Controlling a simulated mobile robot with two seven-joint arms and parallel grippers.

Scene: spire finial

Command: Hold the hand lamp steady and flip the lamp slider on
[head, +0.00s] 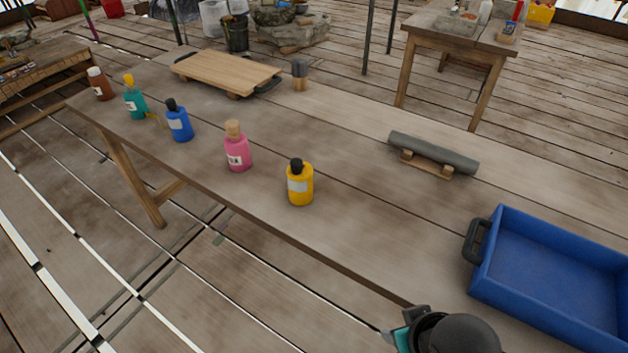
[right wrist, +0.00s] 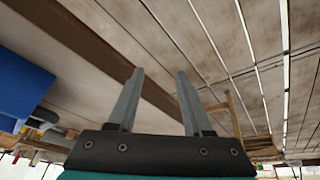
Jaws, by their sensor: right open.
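A dark grey cylinder (head: 433,151), which looks like the hand lamp, lies on its side on a small wooden cradle (head: 426,166) on the long table (head: 350,215). No slider can be made out on it at this size. My right arm shows at the bottom right edge of the head view, by the table's front edge and well away from the cylinder. In the right wrist view my right gripper (right wrist: 160,72) is open, with nothing between its fingers. My left gripper is not in view.
A blue tray (head: 488,262) stands at the table's right end. Several bottles, including a yellow one (head: 300,184) and a pink one (head: 237,148), line the front edge. A wooden board (head: 228,72) and a small grey-topped object (head: 300,74) stand farther back. The table's middle is clear.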

